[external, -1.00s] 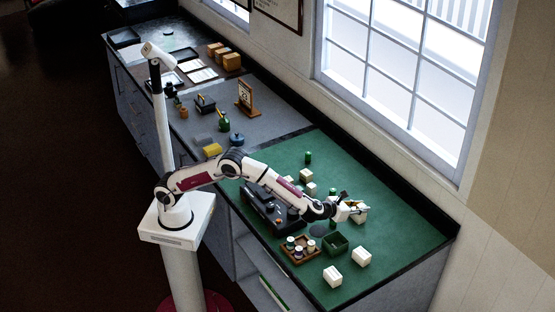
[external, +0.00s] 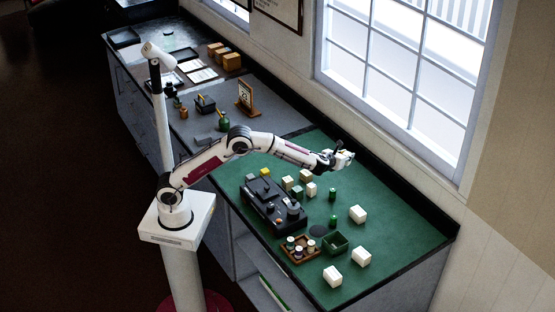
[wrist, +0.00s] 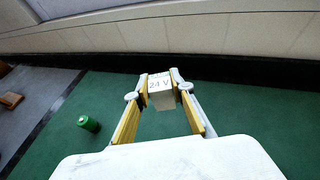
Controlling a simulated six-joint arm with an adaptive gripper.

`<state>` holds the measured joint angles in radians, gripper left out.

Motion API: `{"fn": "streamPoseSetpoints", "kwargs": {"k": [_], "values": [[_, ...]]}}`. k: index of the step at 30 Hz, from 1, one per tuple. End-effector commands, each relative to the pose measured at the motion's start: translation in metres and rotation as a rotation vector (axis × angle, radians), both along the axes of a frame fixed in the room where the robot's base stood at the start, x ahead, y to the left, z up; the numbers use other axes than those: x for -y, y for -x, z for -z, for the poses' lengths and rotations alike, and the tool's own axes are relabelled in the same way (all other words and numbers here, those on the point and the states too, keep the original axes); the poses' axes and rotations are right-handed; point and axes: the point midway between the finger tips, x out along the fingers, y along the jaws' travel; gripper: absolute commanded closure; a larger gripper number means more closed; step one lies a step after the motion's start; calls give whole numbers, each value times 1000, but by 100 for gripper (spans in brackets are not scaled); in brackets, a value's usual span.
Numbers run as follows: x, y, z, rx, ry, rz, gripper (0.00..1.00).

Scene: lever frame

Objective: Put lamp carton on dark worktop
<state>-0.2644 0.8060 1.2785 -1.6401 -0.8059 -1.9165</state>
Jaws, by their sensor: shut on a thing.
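My gripper (external: 342,159) is shut on a small pale carton marked "24 V" and holds it raised above the far edge of the green surface (external: 400,232). In the wrist view the carton (wrist: 161,92) sits between the yellow-lined fingers (wrist: 160,96), its label facing the camera. I take it to be the lamp carton. The dark worktop (external: 150,42) is the blackish section at the far upper left of the external view, well away from my gripper.
White boxes (external: 358,214), a black device (external: 272,203), a green bin (external: 335,243) and a wooden tray (external: 300,249) stand on the green surface. A green can (wrist: 88,123) lies left in the wrist view. A grey section (external: 270,118) holds a calendar stand (external: 246,97). The wall and window border the back.

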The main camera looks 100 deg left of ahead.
Motion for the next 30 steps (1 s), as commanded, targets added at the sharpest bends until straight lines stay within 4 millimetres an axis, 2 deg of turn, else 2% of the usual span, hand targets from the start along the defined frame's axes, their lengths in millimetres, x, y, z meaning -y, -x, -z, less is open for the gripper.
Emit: {"fn": "streamPoseSetpoints", "kwargs": {"k": [1,3,12,20,30], "values": [[-17,10,-1,0,0,-22,88],[-38,22,-2,1,-1,-47,88],[-122,80,-4,0,-1,-150,88],[-188,139,-6,0,0,-236,88],[-265,226,-8,1,-1,-343,88]]}}
